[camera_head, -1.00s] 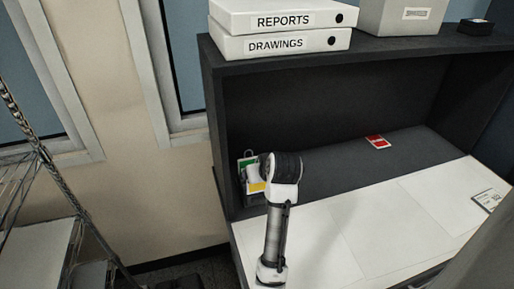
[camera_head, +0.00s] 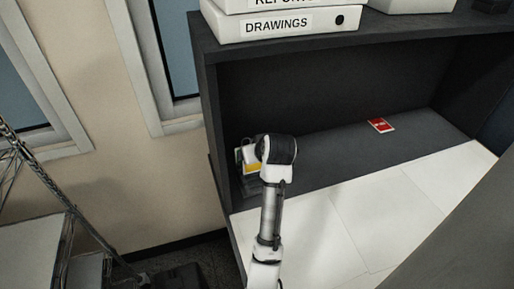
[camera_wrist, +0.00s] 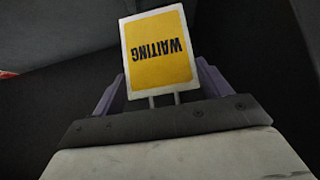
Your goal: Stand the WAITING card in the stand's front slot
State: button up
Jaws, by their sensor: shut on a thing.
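The WAITING card (camera_wrist: 160,50) is yellow with a white border, and its lettering is upside down in the wrist view. My gripper (camera_wrist: 161,88) is shut on it, with purple fingers showing at either side of the card's lower edge. In the head view a yellow patch of the card (camera_head: 251,169) shows left of my wrist, at the left end of the cabinet's dark shelf. A dark grey shape, apparently the stand (camera_head: 250,187), shows just below the card. Its slots are hidden or too small to make out, and I cannot tell whether the card touches it.
A red card (camera_head: 381,125) lies flat on the dark shelf (camera_head: 335,150) to the right. The white worktop (camera_head: 330,225) in front is clear. The cabinet's left side wall is close to my gripper. A DRAWINGS binder (camera_head: 290,24) lies on top of the cabinet.

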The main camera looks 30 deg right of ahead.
aim_at(256, 170)
jog(key=shift+f+b, duration=0.8)
jog(key=shift+f, duration=2.85)
jog(key=shift+f, duration=0.35)
jog(key=o, duration=1)
jog(key=shift+c, duration=0.6)
jog(key=shift+r, duration=0.1)
